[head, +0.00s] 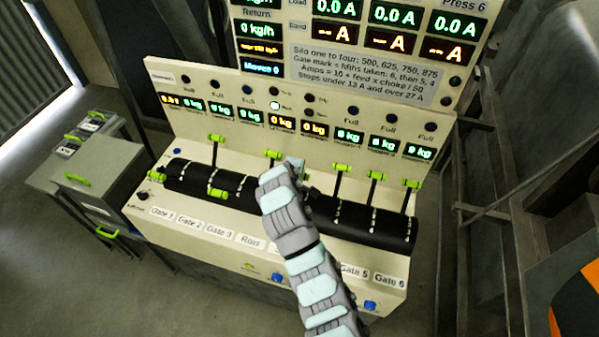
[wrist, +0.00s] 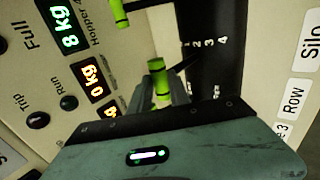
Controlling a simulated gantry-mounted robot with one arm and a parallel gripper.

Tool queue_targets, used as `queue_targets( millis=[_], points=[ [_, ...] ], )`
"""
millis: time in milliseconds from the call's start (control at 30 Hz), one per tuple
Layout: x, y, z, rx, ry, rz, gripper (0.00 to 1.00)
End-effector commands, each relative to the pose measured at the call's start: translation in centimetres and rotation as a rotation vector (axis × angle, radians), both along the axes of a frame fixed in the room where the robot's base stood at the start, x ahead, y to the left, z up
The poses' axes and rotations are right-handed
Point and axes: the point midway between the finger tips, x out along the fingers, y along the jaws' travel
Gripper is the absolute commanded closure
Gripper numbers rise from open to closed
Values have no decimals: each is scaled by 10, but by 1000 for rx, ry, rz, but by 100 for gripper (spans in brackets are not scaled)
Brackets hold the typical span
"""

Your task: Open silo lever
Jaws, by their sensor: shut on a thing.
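A row of levers with green handles rises from slots in a black curved cover (head: 350,215) on the cream console. My gripper (head: 295,168) is at the middle of this row in the head view. In the wrist view my gripper (wrist: 162,98) is shut on a green lever handle (wrist: 158,68), with its fingers either side. The Silo label (wrist: 311,45) and the Row label (wrist: 294,103) show at the right. The held lever is among these middle slots, but its label link is not fully clear. My arm hides part of the label row.
A neighbouring lever handle (wrist: 118,12) stands close to the held one. More green handles (head: 342,168) stand to the right. One handle (head: 218,193) is lower than the others. Displays and lamps line the upright panel (head: 330,90) behind. A grey cabinet (head: 85,185) stands at left.

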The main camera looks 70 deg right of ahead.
Motion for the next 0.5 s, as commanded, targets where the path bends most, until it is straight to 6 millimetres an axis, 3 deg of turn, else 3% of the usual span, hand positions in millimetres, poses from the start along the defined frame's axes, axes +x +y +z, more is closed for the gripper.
queue_targets(
  millis=[33, 500],
  points=[
    [0, 6, -10, 20, 5, 2, 100],
    [-1, 10, -14, 28, 8, 3, 100]
  ],
)
